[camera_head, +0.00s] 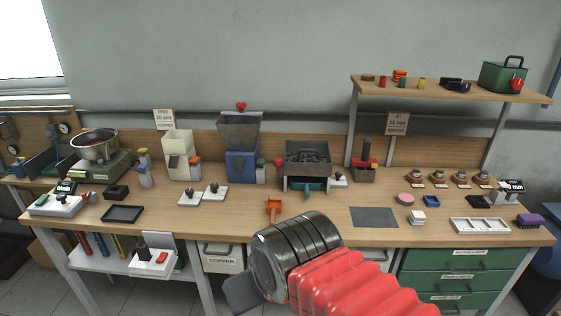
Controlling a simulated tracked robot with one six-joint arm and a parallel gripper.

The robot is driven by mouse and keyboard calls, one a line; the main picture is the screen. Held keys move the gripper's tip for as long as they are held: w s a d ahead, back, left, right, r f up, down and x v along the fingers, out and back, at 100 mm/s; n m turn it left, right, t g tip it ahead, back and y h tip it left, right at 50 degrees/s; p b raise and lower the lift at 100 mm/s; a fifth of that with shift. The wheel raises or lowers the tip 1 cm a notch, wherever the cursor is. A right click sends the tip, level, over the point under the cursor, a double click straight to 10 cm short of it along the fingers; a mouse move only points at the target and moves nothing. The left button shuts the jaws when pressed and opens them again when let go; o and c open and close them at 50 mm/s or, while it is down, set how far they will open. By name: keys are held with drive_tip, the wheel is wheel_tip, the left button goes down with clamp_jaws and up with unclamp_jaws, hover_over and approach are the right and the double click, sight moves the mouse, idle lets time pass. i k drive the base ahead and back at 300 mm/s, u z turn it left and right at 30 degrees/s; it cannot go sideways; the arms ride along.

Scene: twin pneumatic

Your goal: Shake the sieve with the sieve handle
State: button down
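The sieve appears to be the grey open box (308,150) on legs at the middle of the bench, with dark loose pieces in it. A green tray-like part (308,186) shows below its front. A red knob (279,163) stands at its left side; I cannot tell whether this is the sieve handle. My gripper (240,293) is at the bottom middle, in front of the bench and well apart from the sieve. Only a dark grey part of it shows past my wrist, so its fingers cannot be made out.
A blue machine with a grey hopper (240,130) stands left of the sieve. A red-handled press (365,165) stands right of it. An orange scoop (274,207) lies in front, near the bench edge. A grey mat (374,217) lies bare at right. A shelf (440,93) overhangs the right side.

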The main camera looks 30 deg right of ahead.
sight(279, 162)
drive_tip(key=i, duration=0.95)
drive_tip(key=u, duration=0.05)
